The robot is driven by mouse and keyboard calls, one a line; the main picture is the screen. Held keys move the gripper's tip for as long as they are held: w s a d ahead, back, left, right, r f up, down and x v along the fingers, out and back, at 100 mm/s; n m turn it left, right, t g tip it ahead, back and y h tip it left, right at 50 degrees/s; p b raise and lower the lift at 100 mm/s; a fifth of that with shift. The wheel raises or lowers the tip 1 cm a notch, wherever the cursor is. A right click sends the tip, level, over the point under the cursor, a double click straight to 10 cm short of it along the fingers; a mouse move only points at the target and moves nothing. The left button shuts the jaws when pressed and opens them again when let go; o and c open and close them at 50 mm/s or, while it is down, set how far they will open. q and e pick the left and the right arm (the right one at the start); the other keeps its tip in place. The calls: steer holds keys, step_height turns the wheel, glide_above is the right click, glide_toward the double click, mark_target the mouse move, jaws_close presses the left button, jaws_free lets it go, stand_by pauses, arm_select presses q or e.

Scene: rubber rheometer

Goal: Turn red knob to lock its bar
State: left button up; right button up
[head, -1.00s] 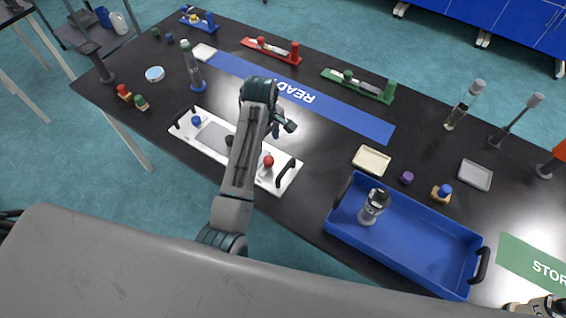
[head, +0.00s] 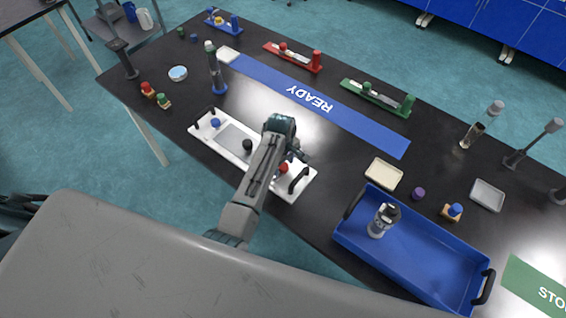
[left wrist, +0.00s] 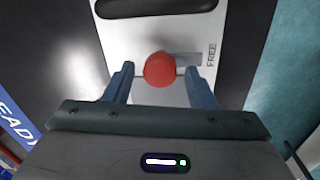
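The red knob (head: 284,168) stands at the right end of the white panel (head: 203,131), partly hidden by my left arm in the head view. In the left wrist view the red knob (left wrist: 160,69) sits between the two blue-grey fingers of my left gripper (left wrist: 160,84), with a gap on each side. The gripper is open. A grey bar (left wrist: 187,59) shows beside the knob, near the printed word FREE. My left gripper (head: 291,160) is over the panel's right end in the head view. My right gripper is not in view.
A blue tray (head: 395,275) with a bottle (head: 383,220) stands to the right. Behind lies a blue READY strip (head: 370,133).

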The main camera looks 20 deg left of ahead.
arm_select(q)
steer(key=c, duration=0.8)
steer(key=shift+m, duration=0.6)
steer(key=m, duration=0.5)
steer(key=shift+w, duration=0.1)
steer(key=m, duration=0.4)
steer(key=shift+m, duration=0.3)
steer(key=m, duration=0.3)
steer(key=shift+m, duration=0.3)
steer(key=shift+w+r+m+g, duration=0.1)
steer(key=shift+m+g, duration=0.2)
steer(key=shift+m, duration=1.3)
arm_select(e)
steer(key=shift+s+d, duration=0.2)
arm_select(q)
steer(key=shift+m, duration=0.3)
